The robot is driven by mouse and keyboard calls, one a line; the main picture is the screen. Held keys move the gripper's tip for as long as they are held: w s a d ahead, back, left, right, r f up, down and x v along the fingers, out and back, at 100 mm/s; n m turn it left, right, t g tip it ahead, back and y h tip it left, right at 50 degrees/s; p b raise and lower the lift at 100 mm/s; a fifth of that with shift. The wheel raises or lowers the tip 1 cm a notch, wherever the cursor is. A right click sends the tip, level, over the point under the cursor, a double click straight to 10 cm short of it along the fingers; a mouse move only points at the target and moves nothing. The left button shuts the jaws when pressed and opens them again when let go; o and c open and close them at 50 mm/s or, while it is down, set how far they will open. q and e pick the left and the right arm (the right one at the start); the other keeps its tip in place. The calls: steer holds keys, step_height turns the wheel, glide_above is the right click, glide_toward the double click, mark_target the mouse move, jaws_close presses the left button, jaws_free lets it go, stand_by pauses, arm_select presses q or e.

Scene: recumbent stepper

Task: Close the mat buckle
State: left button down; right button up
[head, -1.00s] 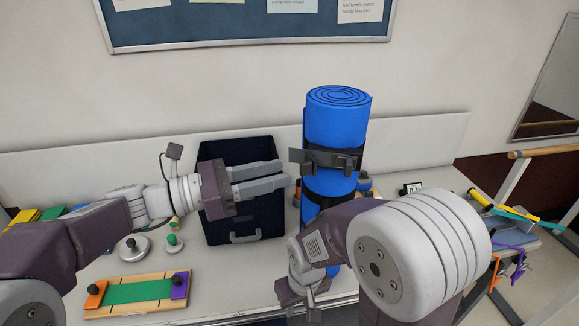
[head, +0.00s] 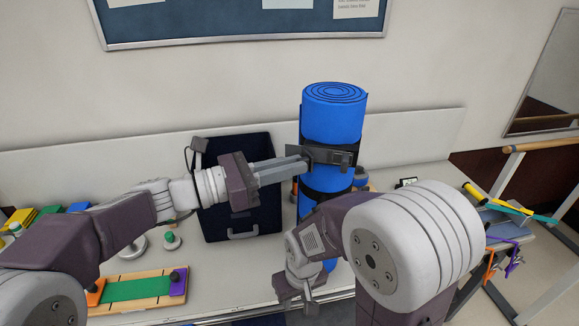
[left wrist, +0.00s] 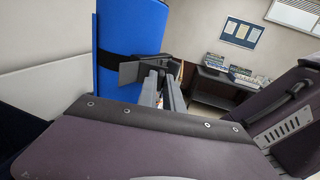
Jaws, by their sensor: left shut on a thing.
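The rolled blue mat (head: 332,122) stands upright, with dark straps around it. The black upper strap carries the dark buckle (head: 334,155) on the mat's front. In the left wrist view the mat (left wrist: 128,45) is at the upper left, with the buckle's flat dark part (left wrist: 132,73) sticking out from it. My left gripper (head: 302,162) reaches in from the left and is shut on the buckle's left end; its fingers (left wrist: 161,88) hide part of it in the left wrist view. My right gripper (head: 300,292) hangs low in front of the mat, apart from the buckle; its fingers are unclear.
A dark blue bin (head: 240,222) stands behind my left arm. A green board with orange and purple ends (head: 137,290) lies at the front left. My right arm covers the bench to the right of the mat. Rails (head: 540,148) stand at the far right.

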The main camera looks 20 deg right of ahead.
mark_target(321, 155)
arm_select(q)
steer(key=s+d+n+t+y+b, duration=0.1)
steer(key=n+t+b, duration=0.2)
steer(key=b, duration=0.3)
steer(key=d+n+t+y+b, duration=0.1)
steer(key=n+t+y+b, duration=0.1)
steer(key=t+b, duration=0.3)
steer(key=s+d+n+t+y+b, duration=0.1)
steer(key=d+n+t+b, duration=0.1)
steer(key=b, duration=0.4)
steer(key=shift+s+f+n+t+y+b, duration=0.2)
steer(key=shift+n+t, duration=0.25)
steer(key=shift+t, duration=0.2)
steer(key=shift+s+f+n+t+y+b, duration=0.1)
steer(key=shift+s+f+n+t+b, duration=0.1)
steer(key=shift+n+t, duration=0.35)
steer(key=shift+d+r+n+t+y+b, duration=0.25)
steer(key=shift+n+t+y+b, duration=0.15)
steer(key=shift+t+y, duration=0.25)
steer(key=shift+w+d+n+t+y, duration=0.1)
steer(key=shift+d+n+t+y, duration=0.05)
steer(key=shift+n+t+y, duration=0.4)
steer(key=c, duration=1.5)
jaws_free()
steer(key=shift+w, duration=0.1)
steer(key=b+v, duration=0.1)
steer(key=v, duration=0.8)
